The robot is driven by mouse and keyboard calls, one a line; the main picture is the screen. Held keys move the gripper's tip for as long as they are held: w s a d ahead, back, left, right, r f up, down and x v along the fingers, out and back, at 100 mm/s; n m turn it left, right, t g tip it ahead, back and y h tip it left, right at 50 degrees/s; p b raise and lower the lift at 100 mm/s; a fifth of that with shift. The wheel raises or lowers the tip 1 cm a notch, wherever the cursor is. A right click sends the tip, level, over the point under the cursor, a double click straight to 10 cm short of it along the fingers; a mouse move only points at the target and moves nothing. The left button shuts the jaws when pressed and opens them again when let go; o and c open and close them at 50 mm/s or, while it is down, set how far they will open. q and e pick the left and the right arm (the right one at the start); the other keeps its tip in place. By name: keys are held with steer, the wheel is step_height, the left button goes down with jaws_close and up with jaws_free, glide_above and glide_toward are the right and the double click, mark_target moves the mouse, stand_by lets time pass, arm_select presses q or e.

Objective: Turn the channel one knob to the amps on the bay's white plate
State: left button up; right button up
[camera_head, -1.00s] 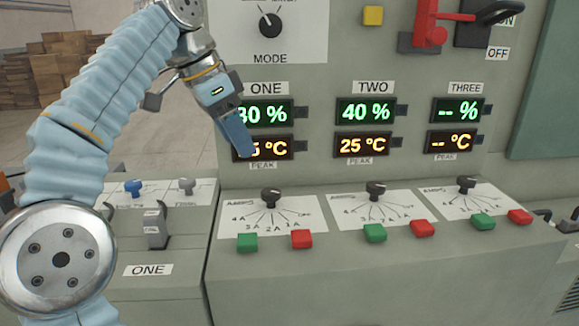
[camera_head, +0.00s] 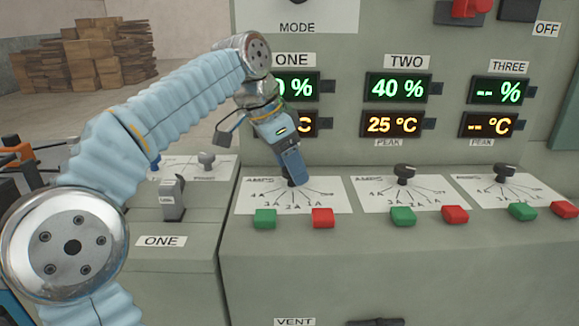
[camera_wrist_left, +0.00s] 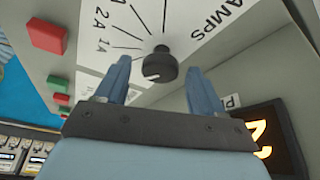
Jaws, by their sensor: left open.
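The channel one knob (camera_wrist_left: 160,65) is dark and round, with a light pointer mark, on a white AMPS dial plate (camera_head: 330,192). My left gripper (camera_head: 298,180) reaches down over this dial and hides most of the knob in the head view. In the left wrist view its two blue fingers are apart, with the knob ahead between their tips; I cannot tell whether they touch it. The dial is marked 4A, 3A, 2A, 1A. My right gripper is not in view.
Green (camera_head: 265,218) and red (camera_head: 322,217) buttons sit just below the dial. The channel two knob (camera_head: 404,173) and channel three knob (camera_head: 504,172) are to the right. A grey lever (camera_head: 172,198) stands on the left bay. The panel displays rise behind the gripper.

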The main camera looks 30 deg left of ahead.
arm_select(q)
steer(key=c, duration=1)
steer(key=shift+w+r+m+g+h+p, duration=0.1)
steer(key=shift+m+g+h+p, duration=0.3)
steer(key=shift+m+p, duration=1)
steer(key=shift+a+m+g+h+p, duration=0.1)
steer(key=shift+m+g+h+p, duration=0.3)
steer(key=shift+m, duration=1.1)
steer(key=o, duration=1)
